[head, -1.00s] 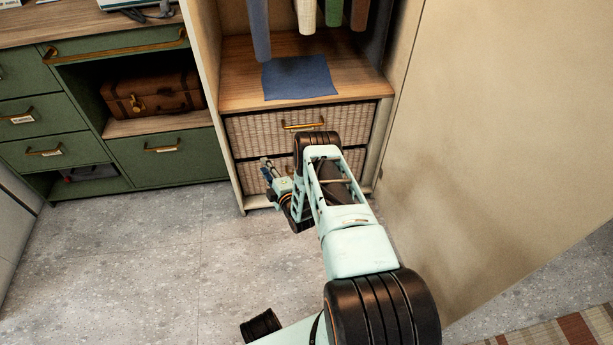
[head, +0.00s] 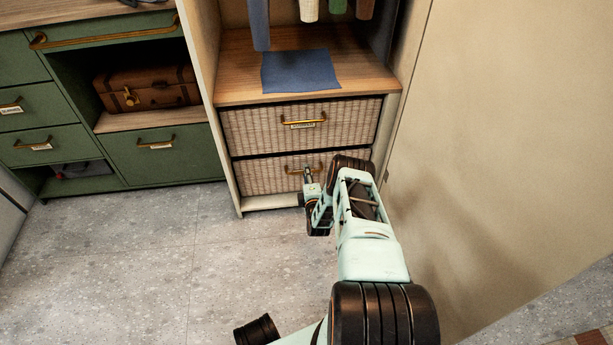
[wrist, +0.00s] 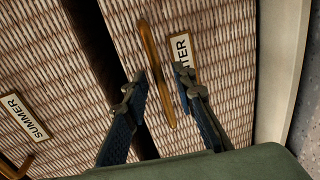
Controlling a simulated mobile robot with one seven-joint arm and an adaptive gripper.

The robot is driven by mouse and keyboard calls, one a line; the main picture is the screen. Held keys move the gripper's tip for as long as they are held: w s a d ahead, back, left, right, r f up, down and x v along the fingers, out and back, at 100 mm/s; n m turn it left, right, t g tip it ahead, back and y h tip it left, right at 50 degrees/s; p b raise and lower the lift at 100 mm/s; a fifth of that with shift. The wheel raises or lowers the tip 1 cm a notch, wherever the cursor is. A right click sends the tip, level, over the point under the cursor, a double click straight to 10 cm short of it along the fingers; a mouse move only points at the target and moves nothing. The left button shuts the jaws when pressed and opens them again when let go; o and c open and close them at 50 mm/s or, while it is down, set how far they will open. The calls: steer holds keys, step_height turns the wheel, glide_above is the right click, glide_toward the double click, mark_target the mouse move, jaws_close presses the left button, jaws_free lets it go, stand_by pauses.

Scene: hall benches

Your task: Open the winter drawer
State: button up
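The winter drawer (head: 262,177) is the lower of two woven wicker drawers in the tall open cabinet, and it is closed. In the wrist view, its label (wrist: 180,50) is partly hidden behind a finger and reads "...TER". Its brass bar handle (wrist: 151,58) runs between my fingertips in that view. My gripper (wrist: 159,84) is open, with one finger on each side of the handle; I cannot tell whether either touches it. In the head view, my gripper (head: 309,173) is in front of the lower drawer and covers part of its handle.
The closed summer drawer (wrist: 40,85) is directly above; it also shows in the head view (head: 250,128). A blue cloth (head: 300,72) lies on the shelf over it. Green drawers (head: 165,160) stand at left. A large beige panel (head: 500,130) stands close at right. Floor (head: 130,260) at left is clear.

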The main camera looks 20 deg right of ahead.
steer(key=shift+w+d+f, duration=0.15)
steer(key=shift+w+d, duration=0.05)
steer(key=shift+w, duration=0.45)
jaws_close()
